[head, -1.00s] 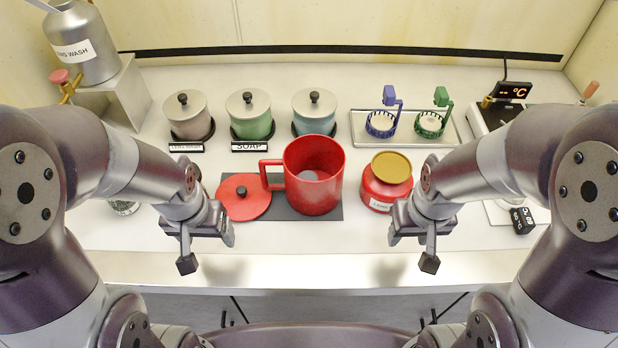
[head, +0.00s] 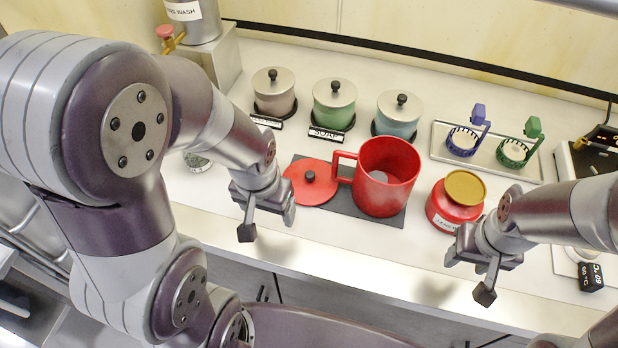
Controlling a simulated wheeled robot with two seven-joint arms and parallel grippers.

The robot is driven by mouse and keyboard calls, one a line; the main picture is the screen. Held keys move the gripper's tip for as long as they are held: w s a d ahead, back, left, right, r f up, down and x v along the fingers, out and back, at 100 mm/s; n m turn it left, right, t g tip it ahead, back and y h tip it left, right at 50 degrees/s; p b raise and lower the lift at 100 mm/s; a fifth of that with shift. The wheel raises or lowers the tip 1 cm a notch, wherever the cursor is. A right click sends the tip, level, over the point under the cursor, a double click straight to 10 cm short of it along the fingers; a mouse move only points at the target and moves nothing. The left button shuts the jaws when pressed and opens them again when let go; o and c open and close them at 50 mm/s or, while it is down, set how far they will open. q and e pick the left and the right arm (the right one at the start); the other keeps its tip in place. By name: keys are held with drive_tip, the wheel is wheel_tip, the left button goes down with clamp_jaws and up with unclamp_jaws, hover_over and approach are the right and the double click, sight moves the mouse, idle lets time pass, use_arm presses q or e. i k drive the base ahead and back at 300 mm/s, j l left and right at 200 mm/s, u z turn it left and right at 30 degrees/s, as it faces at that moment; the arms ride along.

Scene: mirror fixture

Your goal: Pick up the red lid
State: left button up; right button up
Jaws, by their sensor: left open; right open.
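The red lid (head: 309,187) is a flat round disc with a black knob (head: 309,176). It lies at the left of the red mug (head: 388,178), partly over a dark grey mat (head: 357,205). The mug stands upright and open, its handle pointing left toward the lid. My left gripper (head: 262,226) is open and empty, just left of the lid and nearer the counter's front edge. My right gripper (head: 478,280) is open and empty, at the front right, below the red jar.
A red jar with a gold lid (head: 456,204) stands right of the mug. Grey, green (head: 334,105) and blue lidded pots line the back. A tray (head: 438,143) holds blue and green holders. The counter front (head: 340,237) between my grippers is clear.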

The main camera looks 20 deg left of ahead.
sight(313, 184)
drive_tip(key=k, duration=0.4)
drive_tip(key=j+z, duration=0.1)
drive_tip(key=z, duration=0.3)
drive_tip(key=k+j+z, duration=0.1)
drive_tip(key=z, duration=0.3)
drive_tip(key=j+z, duration=0.1)
drive_tip(key=z, duration=0.3)
drive_tip(key=k+z, duration=0.1)
drive_tip(key=z, duration=0.35)
drive_tip(key=k+j, duration=0.1)
drive_tip(key=j, duration=0.3)
drive_tip(key=k+j, duration=0.1)
drive_tip(key=j, duration=0.25)
drive_tip(key=k+j, duration=0.1)
drive_tip(key=j, duration=0.3)
